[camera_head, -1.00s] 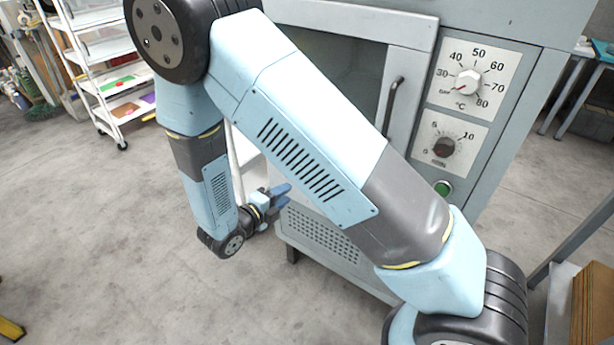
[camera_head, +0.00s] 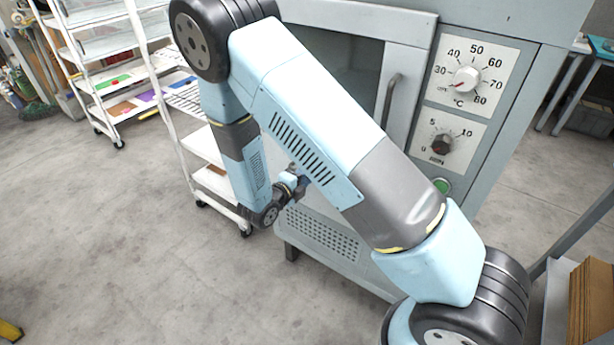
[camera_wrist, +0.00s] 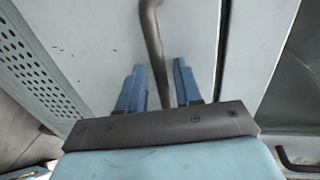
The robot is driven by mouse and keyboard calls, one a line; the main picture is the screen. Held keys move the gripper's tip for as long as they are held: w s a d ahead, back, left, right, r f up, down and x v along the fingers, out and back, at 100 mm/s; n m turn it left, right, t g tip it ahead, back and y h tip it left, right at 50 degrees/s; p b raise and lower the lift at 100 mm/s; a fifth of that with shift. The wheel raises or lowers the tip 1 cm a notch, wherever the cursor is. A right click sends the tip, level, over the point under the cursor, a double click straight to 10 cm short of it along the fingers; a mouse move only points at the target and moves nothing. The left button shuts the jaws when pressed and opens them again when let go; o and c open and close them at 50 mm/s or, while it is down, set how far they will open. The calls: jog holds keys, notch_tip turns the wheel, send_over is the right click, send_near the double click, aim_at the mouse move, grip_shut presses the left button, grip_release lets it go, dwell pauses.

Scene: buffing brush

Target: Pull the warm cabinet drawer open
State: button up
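The warm cabinet (camera_head: 400,55) is grey, with a windowed door and dials on its right. In the wrist view, the plain grey drawer front (camera_wrist: 95,40) lies between a perforated panel and the door frame. A dark bar handle (camera_wrist: 153,40) runs down it. My gripper (camera_wrist: 158,78) is open, its two blue fingers on either side of the handle, with space showing between each finger and the bar. Contact with the drawer front cannot be told. In the head view my gripper (camera_head: 298,182) is partly hidden by my arm, which also covers the drawer.
The door has its own upright handle (camera_head: 391,98), above the drawer. A white wheeled rack (camera_head: 205,145) stands close to the cabinet's left side; another shelf rack (camera_head: 115,75) is further back. Brown boards (camera_head: 590,305) are at the lower right.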

jog(key=shift+w+d, duration=0.3)
jog(key=shift+f, duration=0.1)
grip_shut()
dwell(0.4)
